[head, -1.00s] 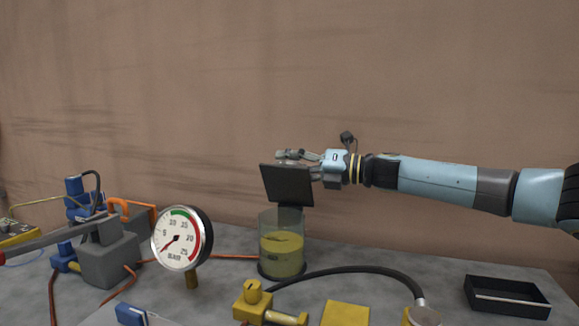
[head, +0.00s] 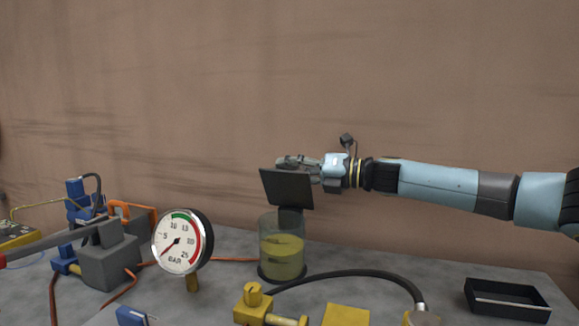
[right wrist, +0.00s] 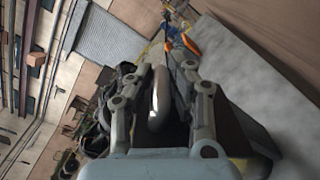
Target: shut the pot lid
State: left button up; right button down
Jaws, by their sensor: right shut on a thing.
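The pot looks like a clear cylinder (head: 282,262) with yellow liquid inside, on a dark round base. Above it stands a dark square plate (head: 287,188), seemingly the lid, steeply tilted and clear of most of the rim. A small dark piece (head: 290,218) shows below the plate at the pot's top. My right gripper (head: 296,163) is behind the plate's upper edge, its fingers closed and partly hidden by it. The right wrist view shows the gripper (right wrist: 158,105) with a pale, rounded thing between its fingers; I cannot tell what that is. My left gripper is not in view.
A round pressure gauge (head: 182,241) stands left of the pot, with a grey block (head: 108,262) and blue valves beyond. A yellow fitting (head: 254,301) and black hose (head: 375,272) lie in front. An empty black tray (head: 508,299) is at the right.

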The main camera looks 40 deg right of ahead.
aim_at(277, 227)
jog(key=n, duration=0.1)
jog(key=a+p, duration=0.1)
jog(key=s+a+n, duration=0.1)
jog(key=shift+s+f+n+p, duration=0.1)
jog(key=shift+f+n+p, duration=0.15)
jog(key=shift+n+p, duration=0.05)
jog(key=a+n, duration=0.1)
jog(key=s+a+f+n, duration=0.1)
jog(key=shift+f+n+p, duration=0.1)
jog(key=shift+n+p, duration=0.2)
jog(key=shift+p, duration=0.1)
jog(key=f+n, duration=0.1)
jog(key=a+n, duration=0.1)
jog(key=shift+s+a+f+n, duration=0.3)
jog(key=shift+s+f, duration=0.05)
jog(key=shift+s, duration=0.05)
jog(key=f+n, duration=0.1)
jog(key=a+f+n, duration=0.1)
jog(key=n, duration=0.1)
jog(key=shift+s+a+b, duration=0.15)
jog(key=shift+s+b, duration=0.2)
jog(key=shift+b, duration=0.05)
jog(key=shift+s+a+f, duration=0.1)
jog(key=shift+a+f, duration=0.1)
jog(key=shift+f, duration=0.5)
jog(key=c, duration=1.2)
grip_release()
jog(key=shift+c, duration=0.2)
jog(key=shift+s, duration=0.1)
